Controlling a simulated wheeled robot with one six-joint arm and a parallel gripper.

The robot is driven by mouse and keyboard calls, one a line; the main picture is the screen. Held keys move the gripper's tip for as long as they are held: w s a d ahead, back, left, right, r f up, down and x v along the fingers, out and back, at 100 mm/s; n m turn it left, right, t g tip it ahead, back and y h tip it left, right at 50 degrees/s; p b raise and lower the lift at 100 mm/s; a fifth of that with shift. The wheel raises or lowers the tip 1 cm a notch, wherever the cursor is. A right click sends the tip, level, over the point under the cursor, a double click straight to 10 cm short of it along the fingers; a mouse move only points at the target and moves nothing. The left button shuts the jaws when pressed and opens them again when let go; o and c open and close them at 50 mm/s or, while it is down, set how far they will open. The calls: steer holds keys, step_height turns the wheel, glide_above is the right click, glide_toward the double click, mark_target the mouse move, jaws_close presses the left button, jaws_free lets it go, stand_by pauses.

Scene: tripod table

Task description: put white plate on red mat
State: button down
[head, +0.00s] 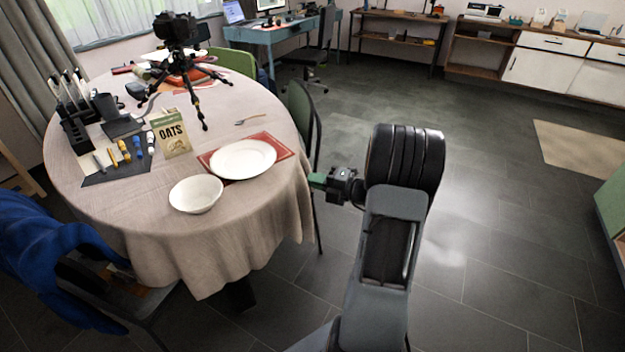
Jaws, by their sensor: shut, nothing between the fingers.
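The white plate (243,159) lies on the red mat (284,149) near the right edge of the round table. The plate covers most of the mat, and parts of the mat show around it. My gripper (331,183) is to the right of the table edge, apart from the plate and mat. It is small in the view and looks shut and empty. My arm reaches up from the bottom of the view.
A white bowl (196,194) stands at the plate's lower left. An oats box (171,133) stands behind it, and a fork (253,118) lies beyond the plate. A tripod (187,73) stands farther back. A dark chair (303,115) is by the table's right side. The front tablecloth (165,239) is clear.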

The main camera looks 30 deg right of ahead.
steer(key=c, duration=1.8)
jaws_free()
